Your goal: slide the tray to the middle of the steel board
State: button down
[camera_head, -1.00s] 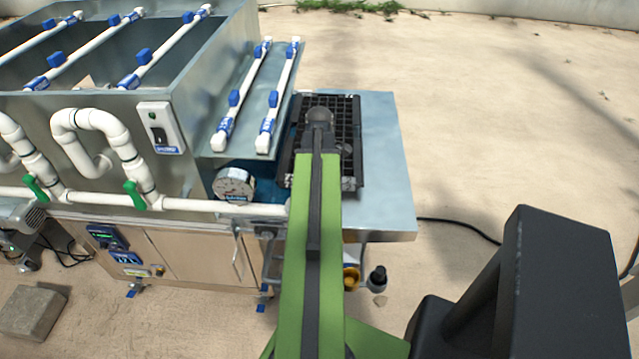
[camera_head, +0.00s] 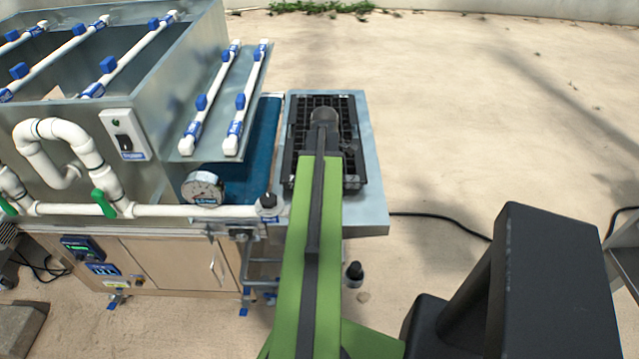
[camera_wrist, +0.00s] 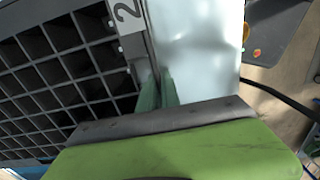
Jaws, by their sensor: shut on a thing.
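The black seedling tray (camera_head: 362,150), a grid of empty-looking cells, lies on the steel board (camera_head: 372,205) beside the machine. Bare steel shows along its left and right sides, with a wider strip at the near end. Its far end is close to the board's far edge. My arm covers part of its middle and near end. In the wrist view, my gripper (camera_wrist: 158,90) is shut on the rim of the tray (camera_wrist: 70,72) by a white label with a "2". Bare board (camera_wrist: 200,50) lies right of the fingers.
The blue belt (camera_head: 262,140) is bare to the left of the board, under a shelf with white pipes (camera_head: 242,100). A pressure gauge (camera_head: 203,188) and a dark knob (camera_head: 268,203) stand near the board's near left corner. Open floor lies to the right.

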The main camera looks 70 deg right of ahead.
jog(key=shift+s+d, duration=0.25)
jog(key=shift+s, duration=0.45)
jog(key=c, duration=1.5)
grip_release()
notch_tip(320, 180, up, 17)
jog(key=p, duration=1.7)
jog(key=shift+r, duration=0.2)
jog(key=shift+r+p, duration=0.1)
jog(key=shift+p, duration=0.2)
